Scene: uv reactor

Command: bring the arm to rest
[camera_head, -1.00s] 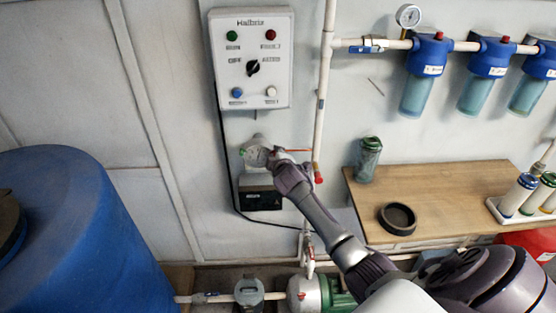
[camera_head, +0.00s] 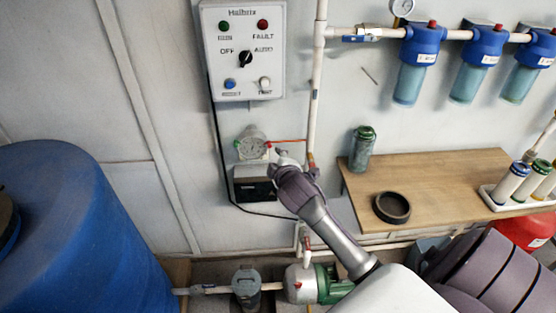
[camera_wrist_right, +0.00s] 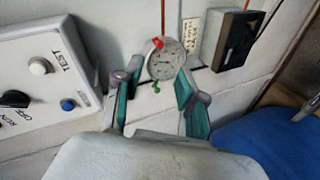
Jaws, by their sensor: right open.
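My right arm reaches in from the lower right in the head view. Its gripper (camera_head: 284,157) is just right of and below a small round dial gauge (camera_head: 252,144) on the wall. In the right wrist view the gripper (camera_wrist_right: 160,92) is open with nothing between its teal-padded fingers. The dial gauge (camera_wrist_right: 163,60), with a red and a green knob, shows beyond the fingers, apart from them. My left gripper is in neither view.
A control panel (camera_head: 228,80) hangs above the gauge, and a dark box (camera_head: 250,187) is below it. A wooden bench (camera_head: 440,188) holds a black ring (camera_head: 391,207) and a filter canister (camera_head: 362,149). A blue tank (camera_head: 80,240) stands left. A pump (camera_head: 318,283) is below.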

